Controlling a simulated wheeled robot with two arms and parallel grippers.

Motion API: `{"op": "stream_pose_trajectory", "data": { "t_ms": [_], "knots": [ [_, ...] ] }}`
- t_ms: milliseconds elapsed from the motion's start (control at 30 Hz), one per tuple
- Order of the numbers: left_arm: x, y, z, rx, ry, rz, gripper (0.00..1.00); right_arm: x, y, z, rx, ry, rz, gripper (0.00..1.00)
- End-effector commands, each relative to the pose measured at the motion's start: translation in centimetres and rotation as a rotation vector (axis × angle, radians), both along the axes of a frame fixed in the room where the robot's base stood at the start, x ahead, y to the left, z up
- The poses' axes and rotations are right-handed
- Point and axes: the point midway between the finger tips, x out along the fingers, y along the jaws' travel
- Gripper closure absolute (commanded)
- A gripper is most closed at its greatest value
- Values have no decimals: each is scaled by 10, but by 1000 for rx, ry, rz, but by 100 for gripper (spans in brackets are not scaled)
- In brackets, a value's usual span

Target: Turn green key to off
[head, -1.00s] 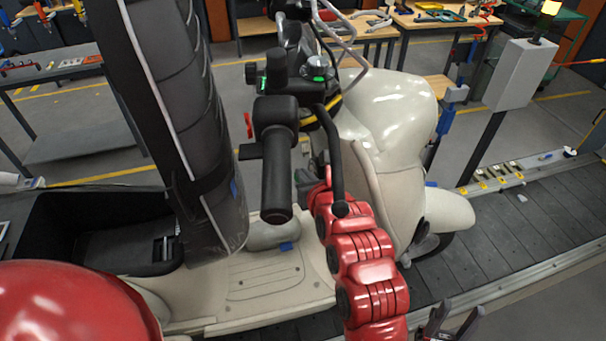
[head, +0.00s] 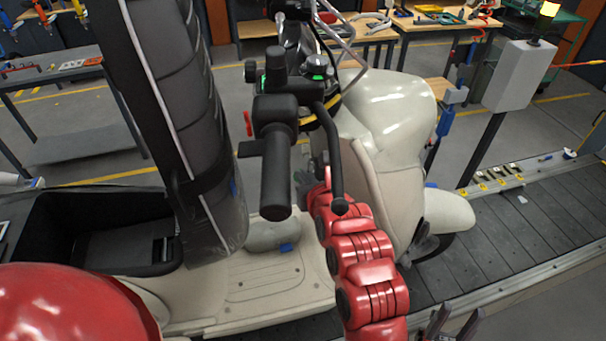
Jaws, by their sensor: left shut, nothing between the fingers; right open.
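A cream scooter (head: 385,105) stands side-on, its black handlebar grip (head: 277,180) pointing toward me. Two small green patches show by the bar, one on the black switch block (head: 275,101) and one by a round part beyond it. I cannot tell whether either is the green key; no key shape is clear. My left gripper (head: 314,180) is shut, below and just right of the grip, by the scooter's inner front panel; its fingertips are partly hidden and hold nothing visible. My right gripper (head: 453,325) is open and empty at the bottom edge, away from the scooter.
A black upright padded part (head: 175,120) rises left of the handlebar, beside an open black compartment (head: 50,225). A black lever (head: 336,165) curves down close to my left gripper. A grey post box (head: 512,75) stands right.

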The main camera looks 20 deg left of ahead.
Motion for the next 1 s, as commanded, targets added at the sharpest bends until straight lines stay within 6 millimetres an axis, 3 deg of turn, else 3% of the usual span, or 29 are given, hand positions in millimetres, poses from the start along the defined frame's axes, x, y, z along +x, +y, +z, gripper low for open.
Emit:
{"op": "stream_pose_trajectory", "data": {
  "t_ms": [67,1000],
  "knots": [
    [-4,-1,-10,-13,25,2,100,0,0,-1,0,0,0,54],
    [-45,-34,30,-2,3,-2,100,0,0,10,0,0,0,54]
  ]
}}
